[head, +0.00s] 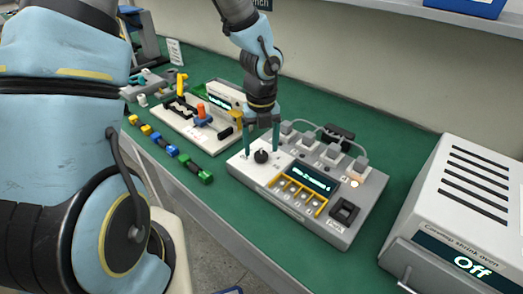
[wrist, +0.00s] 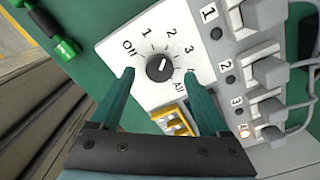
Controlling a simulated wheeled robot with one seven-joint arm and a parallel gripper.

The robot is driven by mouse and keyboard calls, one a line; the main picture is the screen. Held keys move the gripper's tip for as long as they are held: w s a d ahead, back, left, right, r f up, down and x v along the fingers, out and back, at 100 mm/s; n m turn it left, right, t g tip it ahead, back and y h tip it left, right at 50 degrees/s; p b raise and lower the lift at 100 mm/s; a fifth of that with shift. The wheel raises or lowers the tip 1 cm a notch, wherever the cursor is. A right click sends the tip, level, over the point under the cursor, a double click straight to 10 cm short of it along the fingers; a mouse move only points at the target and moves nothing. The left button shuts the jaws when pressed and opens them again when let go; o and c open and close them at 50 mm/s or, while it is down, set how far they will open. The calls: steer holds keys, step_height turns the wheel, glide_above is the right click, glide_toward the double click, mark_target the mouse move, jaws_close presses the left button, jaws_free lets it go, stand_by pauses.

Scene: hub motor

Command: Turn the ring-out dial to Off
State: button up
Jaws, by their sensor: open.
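The ring-out dial is a round black knob (wrist: 159,68) on a white plate (wrist: 112,50) marked Off, 1, 2, 3 and All. It also shows in the head view as a black knob (head: 261,156) on the left part of the grey test box (head: 345,234). A small pale mark shows on the knob, but I cannot tell which label it points to. My gripper (head: 262,150) is open above the plate, its two teal fingers on either side of the knob. In the wrist view, a gap shows between the knob and each finger.
Grey plugs with cables (wrist: 271,73) stand along the box's right side in the wrist view. The box has a lit display (head: 311,178) and a black rocker switch (head: 345,210). A shrink oven (head: 465,190) reading Off stands at the right. Green connectors (head: 195,170) lie left.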

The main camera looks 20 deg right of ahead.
steer(key=shift+f, duration=1.05)
jaws_close()
